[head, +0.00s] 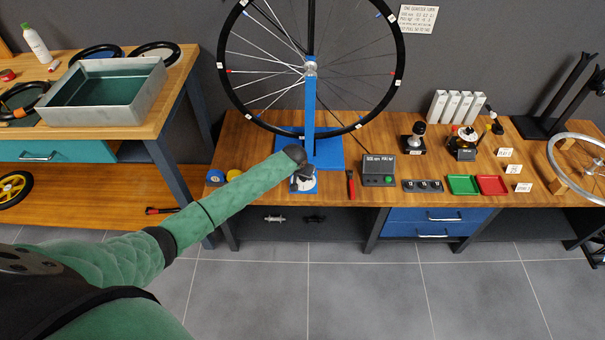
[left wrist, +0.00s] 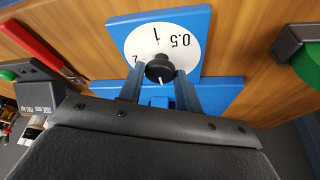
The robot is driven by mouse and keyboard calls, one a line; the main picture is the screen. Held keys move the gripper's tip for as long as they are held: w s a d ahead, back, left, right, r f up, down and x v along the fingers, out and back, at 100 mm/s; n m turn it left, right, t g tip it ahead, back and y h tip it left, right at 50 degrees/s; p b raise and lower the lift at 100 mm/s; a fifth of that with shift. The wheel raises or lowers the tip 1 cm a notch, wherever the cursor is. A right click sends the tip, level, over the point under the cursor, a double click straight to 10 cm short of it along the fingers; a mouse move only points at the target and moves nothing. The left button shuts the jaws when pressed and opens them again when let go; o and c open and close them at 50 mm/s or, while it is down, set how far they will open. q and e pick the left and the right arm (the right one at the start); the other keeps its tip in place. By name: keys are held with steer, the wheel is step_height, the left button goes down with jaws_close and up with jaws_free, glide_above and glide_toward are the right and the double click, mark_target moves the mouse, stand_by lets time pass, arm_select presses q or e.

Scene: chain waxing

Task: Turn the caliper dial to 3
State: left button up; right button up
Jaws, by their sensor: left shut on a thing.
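The caliper dial has a white face (left wrist: 188,27) on a blue plate, with a black knob (left wrist: 159,68) at its centre. In the left wrist view the marks 0.5, 1 and a partly cut 2 show upside down; no 3 is visible. A short white line on the knob points down in that view, towards my gripper. My left gripper (left wrist: 160,76) is shut on the knob, one finger on each side. In the head view the dial (head: 309,187) sits at the stand's foot, mostly hidden by my left gripper (head: 301,176). My right gripper is out of view.
A blue stand (head: 310,120) holding a spoked wheel (head: 229,71) rises just behind the dial. A red-handled tool (head: 350,184) and a grey box with a green button (head: 378,170) lie to the right. Green (head: 463,184) and red trays stand farther right.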

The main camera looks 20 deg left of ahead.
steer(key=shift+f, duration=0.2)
arm_select(q)
steer(key=o, duration=0.9)
steer(key=shift+o, duration=0.2)
steer(key=shift+r, duration=0.1)
steer(key=shift+s+r, duration=0.15)
steer(key=shift+r, duration=0.15)
steer(key=b+v, duration=0.1)
steer(key=v, duration=0.6)
steer(key=shift+b, duration=0.3)
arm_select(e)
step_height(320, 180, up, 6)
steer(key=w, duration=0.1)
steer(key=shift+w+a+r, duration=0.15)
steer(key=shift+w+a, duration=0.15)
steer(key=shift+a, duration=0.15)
arm_select(q)
steer(key=shift+a, duration=0.1)
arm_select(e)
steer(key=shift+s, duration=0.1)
